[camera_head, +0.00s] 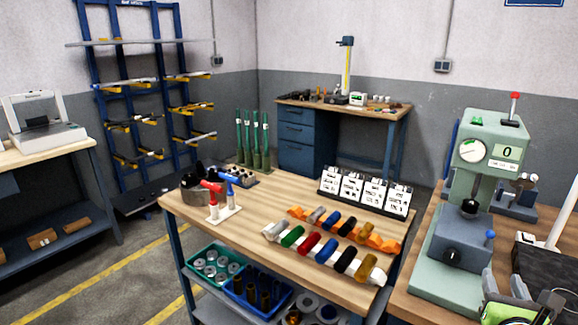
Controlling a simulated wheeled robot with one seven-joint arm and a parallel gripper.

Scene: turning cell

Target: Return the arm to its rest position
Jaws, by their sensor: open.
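The wooden workbench (265,226) stands in the middle. On it are a red and a blue handled tool on a white stand (224,215), a row of coloured rollers on a white holder (272,233), a second row on an orange holder (385,245), and a black rack of white cards (366,190).
A green gauge press (482,150) stands on the right bench, with a partly cut-off green and grey object (510,310) at the bottom edge. A blue bar rack (130,100) and a rear desk (345,106) stand behind. Floor (120,255) is clear left of the workbench.

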